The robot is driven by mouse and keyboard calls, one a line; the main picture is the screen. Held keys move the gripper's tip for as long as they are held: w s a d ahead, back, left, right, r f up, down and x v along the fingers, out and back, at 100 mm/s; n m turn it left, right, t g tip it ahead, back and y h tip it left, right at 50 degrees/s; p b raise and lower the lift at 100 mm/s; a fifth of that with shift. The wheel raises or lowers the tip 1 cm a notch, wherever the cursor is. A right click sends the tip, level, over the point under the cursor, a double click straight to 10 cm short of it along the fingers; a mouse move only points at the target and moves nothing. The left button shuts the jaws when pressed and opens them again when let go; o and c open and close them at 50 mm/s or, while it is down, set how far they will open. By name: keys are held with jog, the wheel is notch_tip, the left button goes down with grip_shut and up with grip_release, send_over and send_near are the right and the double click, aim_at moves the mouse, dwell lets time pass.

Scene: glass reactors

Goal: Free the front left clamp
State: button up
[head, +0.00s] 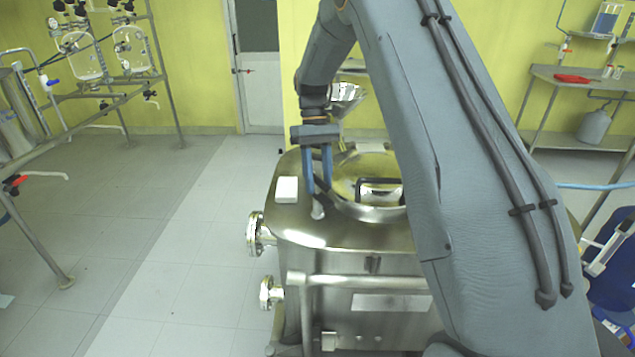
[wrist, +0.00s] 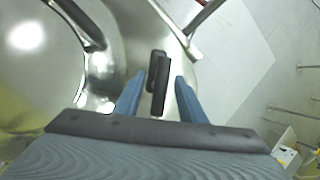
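The steel vessel (head: 350,235) has a round lid (head: 352,172) on its top. The front left clamp (head: 317,211) is at the lid's front left rim, partly hidden behind my fingers. In the wrist view a dark, upright clamp handle (wrist: 159,82) lies between my fingertips. My gripper (head: 318,188) points down at the clamp with its two blue fingers apart. In the wrist view my gripper (wrist: 159,78) is open, with a finger on each side of the handle and a narrow gap at both sides.
A dark curved handle (wrist: 84,24) stands on the lid. Flanged pipe stubs (head: 258,233) stick out from the vessel's left side. The floor (head: 170,220) to the left is clear. My arm hides the vessel's right side.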

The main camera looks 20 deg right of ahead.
jog(key=b+v, duration=0.2)
jog(key=v, duration=0.5)
jog(key=shift+r, duration=0.2)
jog(key=shift+a, duration=0.1)
